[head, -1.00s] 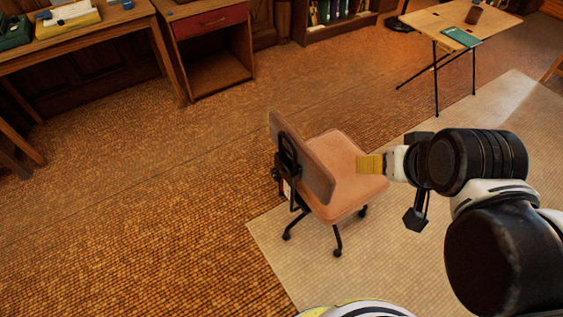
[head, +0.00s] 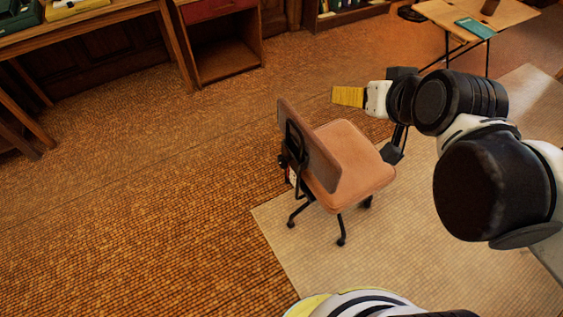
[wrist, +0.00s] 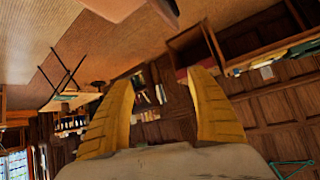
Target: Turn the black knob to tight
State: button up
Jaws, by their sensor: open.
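A chair with a salmon-pink seat and backrest (head: 352,160) stands partly on a pale rug. A small black part that looks like the knob (head: 284,161) sits behind the backrest, beside the black back bracket (head: 295,145). Its shape and any markings are too small to read. My gripper (head: 348,96) shows as yellow fingers pointing left, above and beyond the chair in the head view, apart from it. In the wrist view my gripper (wrist: 163,78) has its two yellow fingers spread with nothing between them. I cannot make out the knob in the wrist view.
Wooden desks (head: 80,32) and an open cabinet (head: 225,60) stand along the back left. A folding drafting table (head: 510,22) with a green book is at the back right. The brown floor (head: 150,190) left of the chair is clear. The pale rug (head: 420,270) is lower right.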

jog(key=w+a+r+t+y, duration=0.2)
jog(key=w+a+r+t, duration=0.2)
jog(key=w+a+r, duration=0.4)
jog(key=w+a+r+t+y, duration=0.1)
jog(key=w+a+r+t, duration=0.35)
jog(key=w, duration=0.65)
jog(key=w+a+m+t+h, duration=0.3)
jog(key=w+a+m+h, duration=0.1)
jog(key=w+a+m, duration=0.25)
jog(key=m+g+h, duration=0.8)
jog(key=g+h, duration=0.4)
jog(key=g, duration=0.1)
send_near(280, 163)
jog(key=b+x, duration=0.4)
jog(key=x, duration=0.6)
jog(key=shift+w+d+f+b, duration=0.15)
jog(key=shift+w+d+b, duration=0.15)
jog(key=shift+w+d, duration=0.15)
